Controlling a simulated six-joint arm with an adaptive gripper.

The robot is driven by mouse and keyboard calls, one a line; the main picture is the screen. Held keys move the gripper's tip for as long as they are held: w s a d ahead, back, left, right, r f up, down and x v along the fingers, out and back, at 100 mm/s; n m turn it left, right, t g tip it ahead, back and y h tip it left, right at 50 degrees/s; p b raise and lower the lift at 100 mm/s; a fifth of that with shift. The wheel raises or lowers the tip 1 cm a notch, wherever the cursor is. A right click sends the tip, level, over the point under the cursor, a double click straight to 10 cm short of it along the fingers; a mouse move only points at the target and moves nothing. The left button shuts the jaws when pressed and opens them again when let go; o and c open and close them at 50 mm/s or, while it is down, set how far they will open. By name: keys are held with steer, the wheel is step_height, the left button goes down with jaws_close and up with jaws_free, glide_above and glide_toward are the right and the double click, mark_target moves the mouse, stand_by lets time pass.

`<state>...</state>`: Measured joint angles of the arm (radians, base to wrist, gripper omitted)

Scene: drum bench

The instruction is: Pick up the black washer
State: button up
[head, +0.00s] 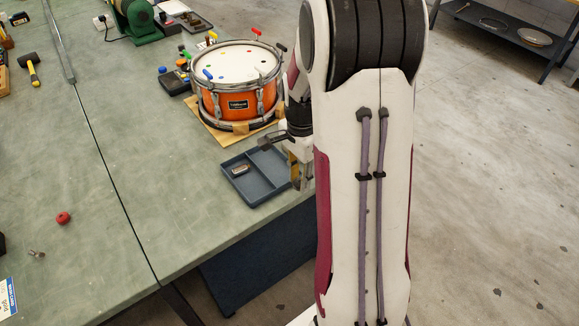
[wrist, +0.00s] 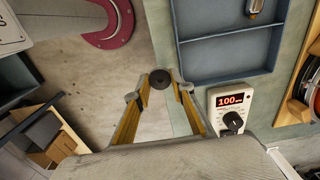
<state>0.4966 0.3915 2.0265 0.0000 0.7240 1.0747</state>
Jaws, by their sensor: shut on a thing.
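The black washer (wrist: 160,79) is a dark, thick ring with a small hole, seen in the wrist view at the tips of my gripper. My gripper (wrist: 162,86) is shut on it, with a yellow-faced finger on either side. In the head view my gripper (head: 300,180) is at the right side of the blue-grey tray (head: 268,193), by the bench edge. The washer cannot be made out there. The wrist view shows floor and the bench edge beyond the washer.
The tray also shows in the wrist view (wrist: 225,46), with a small metal piece (wrist: 255,9) in it. A white box with a dial and red display (wrist: 232,110) stands close by. An orange drum (head: 237,95) is behind the tray.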

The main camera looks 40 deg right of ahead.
steer(key=s, duration=1)
